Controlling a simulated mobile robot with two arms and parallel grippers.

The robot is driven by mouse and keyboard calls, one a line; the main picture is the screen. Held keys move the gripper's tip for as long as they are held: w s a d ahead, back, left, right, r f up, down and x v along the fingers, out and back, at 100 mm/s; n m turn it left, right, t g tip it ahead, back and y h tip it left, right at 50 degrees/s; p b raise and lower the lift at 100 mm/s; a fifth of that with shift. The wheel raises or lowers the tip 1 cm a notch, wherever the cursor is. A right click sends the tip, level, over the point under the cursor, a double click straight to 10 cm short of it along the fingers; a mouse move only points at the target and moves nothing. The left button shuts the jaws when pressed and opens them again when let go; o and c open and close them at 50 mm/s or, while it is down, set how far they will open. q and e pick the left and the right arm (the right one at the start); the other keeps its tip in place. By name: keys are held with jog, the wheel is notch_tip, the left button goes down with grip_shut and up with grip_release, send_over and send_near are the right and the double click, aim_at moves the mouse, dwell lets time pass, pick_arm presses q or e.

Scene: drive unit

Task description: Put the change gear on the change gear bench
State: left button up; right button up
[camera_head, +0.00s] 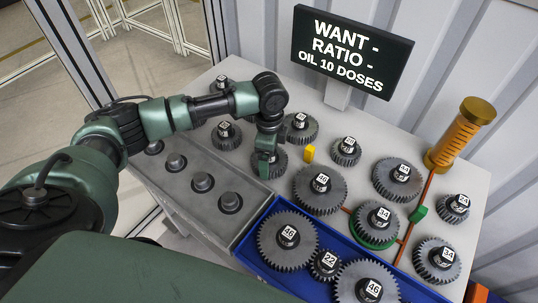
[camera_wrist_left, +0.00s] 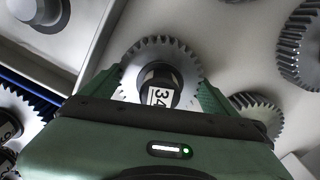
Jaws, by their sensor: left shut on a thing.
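A grey toothed change gear (camera_head: 279,163) with a dark hub sits under my left gripper (camera_head: 265,163) in the head view. In the left wrist view the same gear (camera_wrist_left: 185,65) has a label reading 34 on its hub. The green fingers of my left gripper (camera_wrist_left: 160,85) are shut on it, one at each side of its rim. I cannot tell whether it touches the tabletop. Which surface is the change gear bench is not marked; a grey tray with several upright posts (camera_head: 245,215) lies left of the gear. My right gripper is not in view.
Several other gears, such as a large one (camera_head: 320,190), stand around on the pale table (camera_head: 300,85). A blue tray (camera_head: 262,268) with gears is in front.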

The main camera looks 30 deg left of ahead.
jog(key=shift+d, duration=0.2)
pick_arm(q)
jog(key=o, duration=1.8)
jog(key=shift+f, duration=0.1)
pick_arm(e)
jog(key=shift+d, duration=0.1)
pick_arm(q)
notch_tip(320, 180, up, 11)
jog(key=shift+r+b, duration=0.2)
jog(key=shift+b, duration=0.7)
jog(key=shift+r, duration=0.5)
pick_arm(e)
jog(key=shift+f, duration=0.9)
